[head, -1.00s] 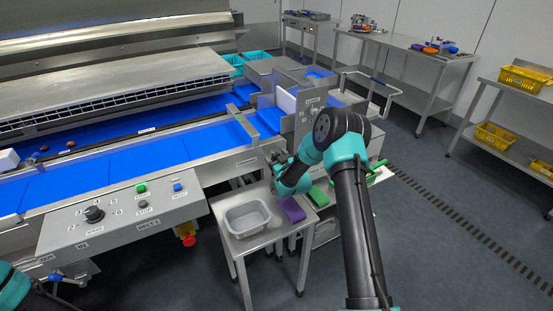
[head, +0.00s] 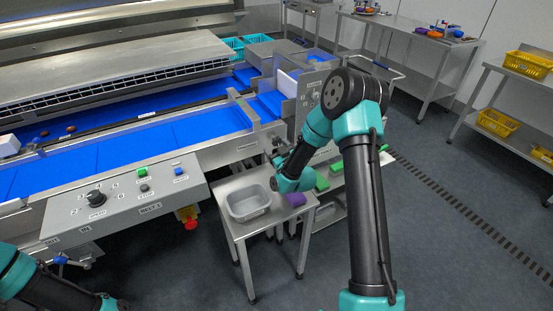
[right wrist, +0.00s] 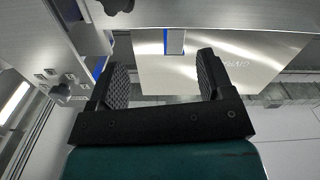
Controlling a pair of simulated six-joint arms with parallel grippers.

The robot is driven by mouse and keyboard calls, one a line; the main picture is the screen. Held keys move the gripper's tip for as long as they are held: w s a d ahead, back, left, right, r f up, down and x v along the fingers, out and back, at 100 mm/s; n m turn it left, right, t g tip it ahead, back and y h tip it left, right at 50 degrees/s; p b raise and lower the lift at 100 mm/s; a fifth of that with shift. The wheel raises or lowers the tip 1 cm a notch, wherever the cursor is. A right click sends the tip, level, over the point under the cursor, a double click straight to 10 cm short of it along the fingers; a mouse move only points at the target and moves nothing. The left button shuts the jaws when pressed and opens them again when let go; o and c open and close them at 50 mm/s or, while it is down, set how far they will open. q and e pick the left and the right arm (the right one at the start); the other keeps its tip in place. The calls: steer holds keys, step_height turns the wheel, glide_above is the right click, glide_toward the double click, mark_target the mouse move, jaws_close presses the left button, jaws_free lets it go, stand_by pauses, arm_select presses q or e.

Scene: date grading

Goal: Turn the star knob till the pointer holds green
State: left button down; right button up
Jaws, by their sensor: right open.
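A dark lobed knob (right wrist: 118,5), which looks like the star knob, is cut off by the top edge of the right wrist view. My right gripper (right wrist: 162,62) is open with nothing between its fingers, and the knob lies beyond and to the left of them. In the head view the right gripper (head: 275,158) is small and dark at the conveyor's end, above the small table. I cannot make out a pointer or a green zone in either view. My left arm shows at the lower left of the head view, but its gripper does not.
A control panel (head: 130,205) with a black dial (head: 96,198) and buttons is at the front left. A grey tub (head: 235,216) and purple block (head: 296,199) are on the small steel table. A pale metal plate (right wrist: 215,60) lies beyond the fingers. Open floor is at right.

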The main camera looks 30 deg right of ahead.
steer(key=s+a, duration=0.2)
steer(key=s, duration=0.1)
steer(key=s+a, duration=0.1)
steer(key=s, duration=0.1)
steer(key=shift+r, duration=0.25)
